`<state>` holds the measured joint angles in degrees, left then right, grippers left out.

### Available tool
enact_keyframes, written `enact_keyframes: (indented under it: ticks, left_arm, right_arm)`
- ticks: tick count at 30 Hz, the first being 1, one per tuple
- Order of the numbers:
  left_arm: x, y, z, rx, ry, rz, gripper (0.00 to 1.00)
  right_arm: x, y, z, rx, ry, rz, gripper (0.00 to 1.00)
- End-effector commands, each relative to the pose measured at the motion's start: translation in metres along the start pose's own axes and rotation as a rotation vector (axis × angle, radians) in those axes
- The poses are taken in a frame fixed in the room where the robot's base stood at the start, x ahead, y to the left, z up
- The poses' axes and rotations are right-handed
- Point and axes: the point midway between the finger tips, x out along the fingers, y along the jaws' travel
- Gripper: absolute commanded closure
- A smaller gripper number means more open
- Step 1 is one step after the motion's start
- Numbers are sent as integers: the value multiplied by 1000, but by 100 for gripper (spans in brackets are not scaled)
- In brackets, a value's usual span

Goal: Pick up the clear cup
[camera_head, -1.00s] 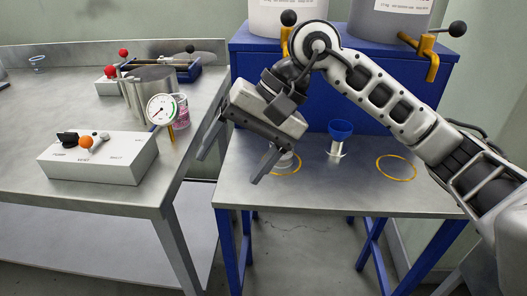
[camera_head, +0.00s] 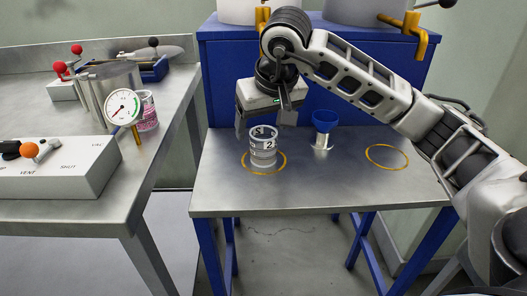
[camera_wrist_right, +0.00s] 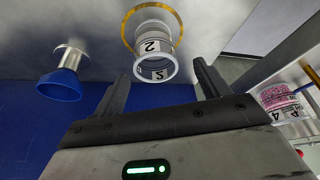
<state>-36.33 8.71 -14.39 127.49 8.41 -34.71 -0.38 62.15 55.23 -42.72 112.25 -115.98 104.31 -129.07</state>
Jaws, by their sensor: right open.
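The clear cup (camera_head: 263,153), marked "2", stands upright inside the left yellow ring (camera_head: 284,163) on the small metal table. My right gripper (camera_head: 263,118) is open and empty, pointing down just behind and above the cup. In the right wrist view the cup (camera_wrist_right: 152,50) appears upside down, beyond and between the spread fingers of the gripper (camera_wrist_right: 161,72). My left gripper is not in view.
An empty yellow ring (camera_head: 387,157) lies farther right. The left bench holds a white control box (camera_head: 50,170), a gauge (camera_head: 122,106) and a cup with pink contents (camera_head: 148,110). A blue cabinet (camera_head: 222,70) stands behind.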

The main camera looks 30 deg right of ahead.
Motion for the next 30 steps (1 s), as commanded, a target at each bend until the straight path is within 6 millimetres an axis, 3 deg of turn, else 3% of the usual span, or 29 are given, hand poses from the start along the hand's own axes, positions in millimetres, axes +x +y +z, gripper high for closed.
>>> enact_keyframes:
  ticks: [12,21,26,30]
  left_arm:
    - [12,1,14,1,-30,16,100]
    - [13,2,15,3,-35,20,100]
    - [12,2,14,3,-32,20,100]
    - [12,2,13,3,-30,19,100]
  right_arm:
    - [50,5,3,0,-1,-1,25]
    - [53,5,2,0,1,-1,25]
    - [53,5,2,0,1,-1,70]
    - [53,5,2,0,1,-1,78]
